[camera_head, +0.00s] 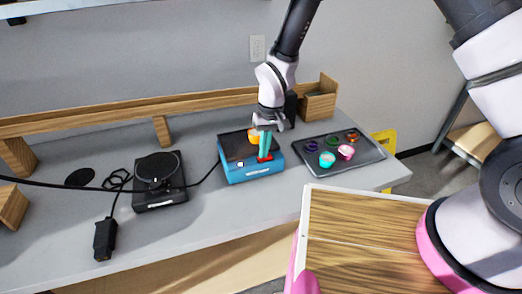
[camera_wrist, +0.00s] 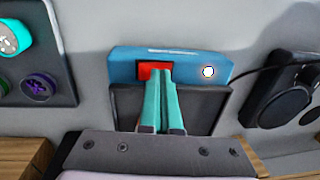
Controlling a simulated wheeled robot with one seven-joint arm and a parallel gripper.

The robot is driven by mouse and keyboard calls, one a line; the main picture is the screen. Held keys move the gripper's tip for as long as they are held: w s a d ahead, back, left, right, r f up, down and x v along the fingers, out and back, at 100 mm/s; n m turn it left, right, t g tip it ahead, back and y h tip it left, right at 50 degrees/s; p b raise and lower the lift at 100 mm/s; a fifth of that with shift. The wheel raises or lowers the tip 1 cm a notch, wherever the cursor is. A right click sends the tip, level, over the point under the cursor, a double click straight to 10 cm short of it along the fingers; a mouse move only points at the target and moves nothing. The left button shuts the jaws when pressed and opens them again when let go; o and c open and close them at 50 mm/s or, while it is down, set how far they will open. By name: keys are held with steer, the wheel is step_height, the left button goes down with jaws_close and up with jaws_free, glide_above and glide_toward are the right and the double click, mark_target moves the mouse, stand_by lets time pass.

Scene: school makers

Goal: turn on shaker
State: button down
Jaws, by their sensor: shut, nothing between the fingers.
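The shaker (camera_head: 250,173) is a blue box with a black top on the bench, and its blue front also shows in the wrist view (camera_wrist: 190,56). A red switch (camera_wrist: 145,71) sits on that front, beside a small round glowing button (camera_wrist: 208,71). My gripper (camera_head: 265,153) has teal fingers, shut together and empty. In the wrist view the fingertips (camera_wrist: 159,74) overlap the red switch and hide part of it; I cannot tell whether they touch it.
A dark tray (camera_head: 364,167) with several coloured round pieces is right of the shaker. A black device with a round plate (camera_head: 158,172) and a power adapter (camera_head: 104,240) with cables are to the left. A wooden box (camera_head: 318,106) stands behind the tray.

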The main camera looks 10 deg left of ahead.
steer(key=shift+w+d+r, duration=0.1)
steer(key=shift+d+r, duration=0.05)
steer(key=shift+r, duration=0.2)
step_height(320, 180, up, 14)
steer(key=a, duration=0.1)
steer(key=shift+s+a+f, duration=0.25)
steer(key=shift+s, duration=0.2)
